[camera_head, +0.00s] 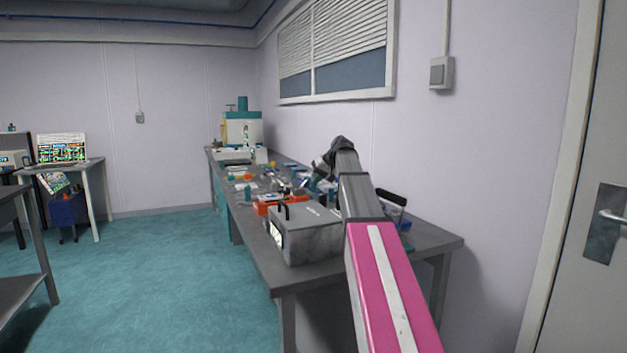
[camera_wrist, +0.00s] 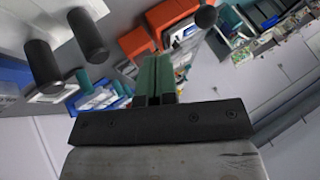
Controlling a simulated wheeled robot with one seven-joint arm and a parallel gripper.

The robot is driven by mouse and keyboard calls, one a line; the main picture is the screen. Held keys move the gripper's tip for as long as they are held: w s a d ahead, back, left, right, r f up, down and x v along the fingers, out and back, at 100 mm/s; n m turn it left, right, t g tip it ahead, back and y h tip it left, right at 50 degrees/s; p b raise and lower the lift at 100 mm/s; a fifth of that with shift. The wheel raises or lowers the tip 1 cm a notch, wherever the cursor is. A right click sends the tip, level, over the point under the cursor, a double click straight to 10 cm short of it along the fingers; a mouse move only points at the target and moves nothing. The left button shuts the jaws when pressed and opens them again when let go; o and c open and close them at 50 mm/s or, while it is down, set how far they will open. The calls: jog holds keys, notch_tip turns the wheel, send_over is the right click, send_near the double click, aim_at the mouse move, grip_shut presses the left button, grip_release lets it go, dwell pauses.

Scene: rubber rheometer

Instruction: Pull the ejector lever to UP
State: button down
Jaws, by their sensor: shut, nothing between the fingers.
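A grey box-shaped instrument (camera_head: 310,238) with a lit display on its front stands on the near end of the bench. A black upright handle (camera_head: 284,212) is at its top left. In the wrist view, two black cylindrical grips (camera_wrist: 88,35) stand at the upper left, and a round black knob (camera_wrist: 205,16) shows at the top. I cannot tell which of these is the ejector lever. My gripper (camera_wrist: 157,68) has its green fingers together, with nothing between them. It is apart from the black grips and the knob. In the head view my arm hides its fingertips.
The long bench (camera_head: 440,243) runs along the right wall, crowded with small tools and an orange item (camera_head: 265,207). A teal-topped cream machine (camera_head: 242,128) stands at its far end. A black handle (camera_head: 391,197) rises right of my arm.

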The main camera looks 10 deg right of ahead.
jog(key=w+a+f, duration=0.3)
jog(key=a+f, duration=0.1)
jog(key=a, duration=0.3)
jog(key=shift+a+f, duration=0.25)
jog(key=shift+f, duration=0.15)
jog(key=s+a+r+n+t+h, duration=0.1)
jog(key=s+a+r+n+h, duration=0.1)
jog(key=a+h, duration=0.6)
jog(key=shift+s+a+r+t, duration=0.15)
jog(key=shift+s+a+t, duration=0.15)
jog(key=shift+a, duration=1.9)
jog(key=shift+a, duration=0.15)
